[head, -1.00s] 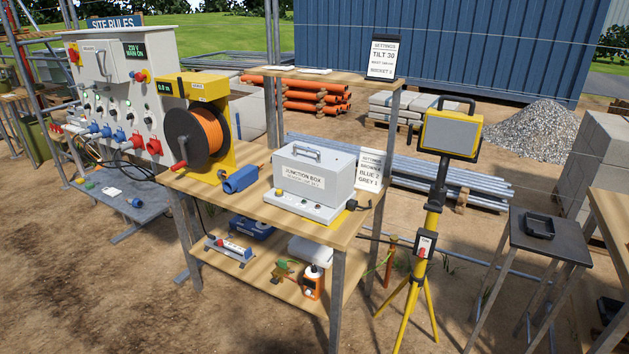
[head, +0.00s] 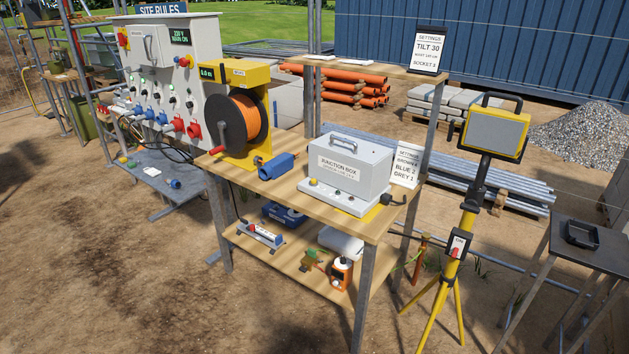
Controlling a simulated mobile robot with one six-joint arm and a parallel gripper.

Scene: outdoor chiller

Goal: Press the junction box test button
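The junction box (head: 352,168) is a light grey box with a handle on its closed lid and a printed label on its front. It stands on the wooden bench top on a paler base with a yellow area beneath. A small yellowish round button (head: 313,182) sits at the left end of the base's front. Other small dark fittings show along that front, too small to tell apart. A black plug (head: 391,199) is at the base's right end. My gripper is not in view.
A blue connector (head: 276,167) and a yellow cable reel (head: 236,124) stand left of the box. A settings card (head: 405,165) is behind it. A yellow tripod lamp (head: 495,132) stands to the right.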

